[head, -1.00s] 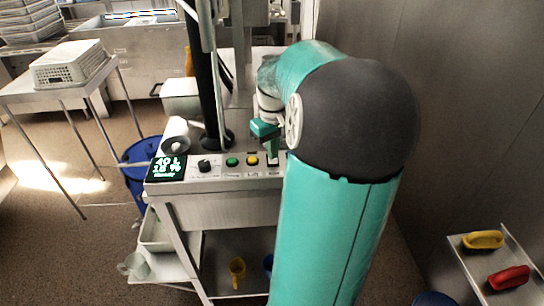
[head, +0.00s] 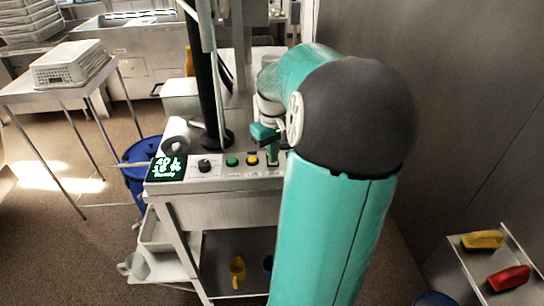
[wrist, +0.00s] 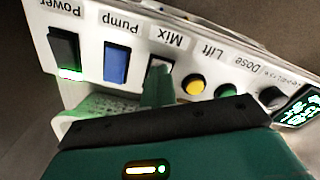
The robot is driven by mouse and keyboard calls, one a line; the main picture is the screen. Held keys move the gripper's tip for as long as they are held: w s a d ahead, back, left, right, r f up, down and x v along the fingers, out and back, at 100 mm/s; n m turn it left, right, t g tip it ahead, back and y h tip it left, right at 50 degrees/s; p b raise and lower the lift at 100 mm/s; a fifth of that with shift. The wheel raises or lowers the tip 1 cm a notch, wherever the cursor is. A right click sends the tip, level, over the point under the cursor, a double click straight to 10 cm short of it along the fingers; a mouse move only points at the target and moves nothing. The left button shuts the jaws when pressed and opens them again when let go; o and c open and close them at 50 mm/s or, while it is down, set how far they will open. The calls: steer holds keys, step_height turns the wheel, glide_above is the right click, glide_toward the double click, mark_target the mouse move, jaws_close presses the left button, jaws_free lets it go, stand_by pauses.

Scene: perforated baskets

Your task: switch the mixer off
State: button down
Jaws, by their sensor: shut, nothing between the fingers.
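The mixer's control panel (head: 217,181) carries a row of switches and buttons. In the wrist view the labels appear upside down. The Mix switch (wrist: 160,64) shows only a pale grey edge; my gripper (wrist: 158,90) hides the rest. The fingertips are shut and empty, right at that switch; I cannot tell whether they touch it. In the head view my gripper (head: 272,157) points down at the panel's right part. The display (head: 167,168) shows 40 L, 18 % and a small line that seems to read Ready.
Beside the Mix switch are the blue Pump switch (wrist: 116,62) and the Power switch (wrist: 65,50), with a green glow. On the other side are the yellow Lift button (wrist: 193,86) and green Dose button (wrist: 225,90). A black post (head: 204,85) stands behind the panel.

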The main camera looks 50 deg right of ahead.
steer(key=shift+r, duration=3.45)
